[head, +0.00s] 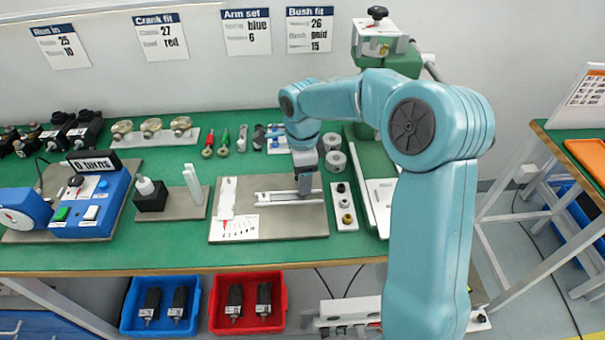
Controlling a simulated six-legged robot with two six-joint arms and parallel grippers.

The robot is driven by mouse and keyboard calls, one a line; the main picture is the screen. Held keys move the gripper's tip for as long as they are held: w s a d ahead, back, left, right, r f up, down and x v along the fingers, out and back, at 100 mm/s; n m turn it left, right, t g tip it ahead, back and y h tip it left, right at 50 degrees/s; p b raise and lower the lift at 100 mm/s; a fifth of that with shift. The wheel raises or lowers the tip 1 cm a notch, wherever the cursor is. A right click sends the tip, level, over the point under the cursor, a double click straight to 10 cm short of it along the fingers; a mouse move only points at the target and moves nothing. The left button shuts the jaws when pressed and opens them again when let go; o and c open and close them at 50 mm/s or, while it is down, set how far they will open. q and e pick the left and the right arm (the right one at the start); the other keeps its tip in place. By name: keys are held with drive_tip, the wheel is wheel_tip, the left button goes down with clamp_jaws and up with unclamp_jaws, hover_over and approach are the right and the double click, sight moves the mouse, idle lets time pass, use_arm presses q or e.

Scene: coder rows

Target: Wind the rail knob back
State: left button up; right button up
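A pale metal rail (274,198) lies left to right on a grey-beige base plate (276,226) on the green bench. My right gripper (305,190) points down at the right part of the rail, at or just above it. No knob on the rail can be made out; the gripper covers that part. Whether its fingers are open, shut or around something is too small to tell. My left gripper is not in view.
A white upright piece (227,196) and a printed card (234,228) are on the plate's left. A blue box device (92,205) stands left. Blue (129,318) and red bins (218,320) sit below.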

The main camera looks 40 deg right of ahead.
wheel_tip(320, 180, up, 16)
drive_tip(key=p, duration=0.2)
drive_tip(key=shift+r+p, duration=0.15)
drive_tip(key=shift+p, duration=0.25)
drive_tip(key=shift+s, duration=0.1)
